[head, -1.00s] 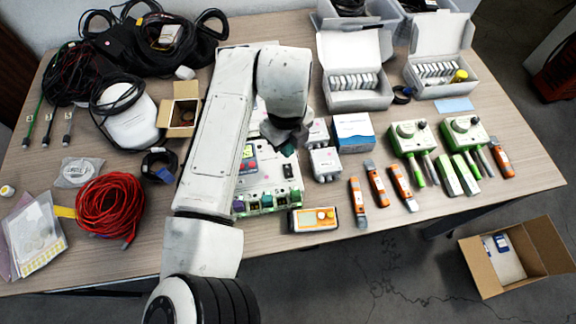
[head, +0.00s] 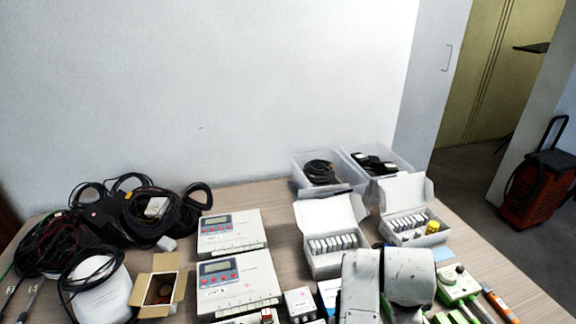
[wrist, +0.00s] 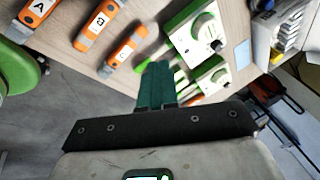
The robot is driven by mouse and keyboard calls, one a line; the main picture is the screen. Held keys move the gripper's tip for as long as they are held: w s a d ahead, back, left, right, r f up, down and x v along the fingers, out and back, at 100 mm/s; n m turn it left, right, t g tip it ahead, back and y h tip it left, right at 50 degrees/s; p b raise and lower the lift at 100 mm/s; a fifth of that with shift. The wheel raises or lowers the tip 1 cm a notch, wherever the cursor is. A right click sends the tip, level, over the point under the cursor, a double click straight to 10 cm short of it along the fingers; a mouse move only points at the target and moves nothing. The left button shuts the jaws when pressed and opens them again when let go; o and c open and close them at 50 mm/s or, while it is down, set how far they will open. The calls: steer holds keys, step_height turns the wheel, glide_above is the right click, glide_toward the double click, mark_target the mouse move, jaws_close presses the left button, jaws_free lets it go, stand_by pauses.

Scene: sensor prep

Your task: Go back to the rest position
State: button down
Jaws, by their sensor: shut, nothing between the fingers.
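My gripper (wrist: 157,84) shows in the wrist view as dark green fingers pressed together, with nothing between them. It hangs over the table's front edge, near orange tools (wrist: 122,50) and green-and-white devices (wrist: 190,35), and I see no contact with them. In the head view my white arm (head: 385,285) stands at the bottom, right of the middle, in front of the white boxes. The gripper itself is not visible in the head view.
Two grey-white instruments (head: 235,283) stand left of my arm. Open white boxes (head: 322,212) and clear bins (head: 300,180) stand behind it. Black cables (head: 60,245) crowd the table's left. A red wheeled case (head: 535,185) stands on the floor at right.

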steer(key=s+d+f+n, duration=0.5)
steer(key=s+d+n, duration=0.6)
steer(key=s, duration=0.2)
steer(key=s+a+f+n+y, duration=0.1)
steer(key=s+a+f+n, duration=0.1)
steer(key=s, duration=0.3)
steer(key=s+a+f+n+g+y, duration=0.1)
steer(key=s+a+n, duration=0.2)
steer(key=s, duration=0.3)
steer(key=s+a+f+n+y, duration=0.1)
steer(key=s+a+f+n, duration=0.1)
steer(key=s, duration=0.3)
steer(key=shift+s+a+f+n+g, duration=0.25)
steer(key=shift+f+n+g, duration=0.15)
steer(key=shift+n, duration=0.5)
steer(key=shift+d, duration=0.1)
